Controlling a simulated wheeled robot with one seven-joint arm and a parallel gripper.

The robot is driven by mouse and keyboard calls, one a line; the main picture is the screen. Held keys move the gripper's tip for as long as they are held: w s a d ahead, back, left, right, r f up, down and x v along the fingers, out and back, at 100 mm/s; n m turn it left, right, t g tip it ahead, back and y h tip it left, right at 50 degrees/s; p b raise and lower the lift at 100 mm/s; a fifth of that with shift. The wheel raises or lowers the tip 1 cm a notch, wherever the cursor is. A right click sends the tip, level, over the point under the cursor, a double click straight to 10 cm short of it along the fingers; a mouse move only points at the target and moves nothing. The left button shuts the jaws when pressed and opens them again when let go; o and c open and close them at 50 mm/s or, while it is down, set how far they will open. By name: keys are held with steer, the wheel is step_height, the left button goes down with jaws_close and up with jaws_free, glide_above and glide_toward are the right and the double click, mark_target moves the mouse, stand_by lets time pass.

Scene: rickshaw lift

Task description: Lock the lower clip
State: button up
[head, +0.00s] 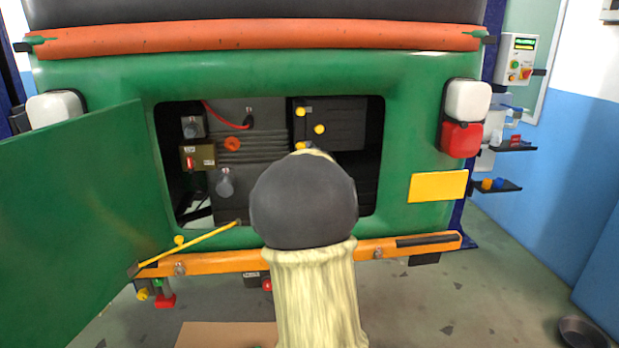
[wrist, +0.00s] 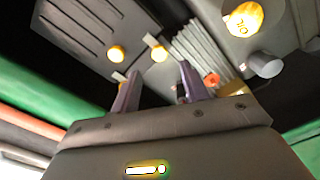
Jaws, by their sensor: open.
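A dark box (head: 345,125) sits at the right inside the green vehicle's rear opening, with yellow-ended clips or knobs along its left side. An upper yellow end (head: 300,111) and a lower one (head: 301,146) show in the head view; the lower is just above my arm and partly covered. In the wrist view, two yellow ends show, one at left (wrist: 117,54) and one with a pale tab (wrist: 159,53) beyond the fingertips. I cannot tell for sure which is the lower clip. My gripper (wrist: 157,85) is open with nothing between its fingers; my arm hides it in the head view.
A ribbed grey unit (head: 238,150) with an orange knob (head: 232,144) stands left of the box. A green door (head: 80,200) hangs open at left, with a yellow rod (head: 205,235) across the opening's lower left. The orange bumper (head: 410,243) runs below.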

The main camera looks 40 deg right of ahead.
steer(key=b+v, duration=0.1)
steer(key=v, duration=0.9)
steer(key=shift+s+a, duration=0.2)
steer(key=s+a+f+m+g+y, duration=0.1)
steer(key=a+f+m+g+y, duration=0.35)
steer(key=a+f, duration=1.3)
steer(key=s+a+f+g+y, duration=0.5)
steer(key=s+a+f+g, duration=0.4)
steer(key=s+a, duration=0.35)
step_height(320, 180, up, 18)
steer(key=s+p, duration=0.1)
steer(key=p, duration=1.7)
steer(key=shift+s+f+m+t+p, duration=0.15)
steer(key=shift+f+m+t+p, duration=0.1)
steer(key=shift+m+t+p, duration=0.15)
steer(key=shift+a, duration=0.1)
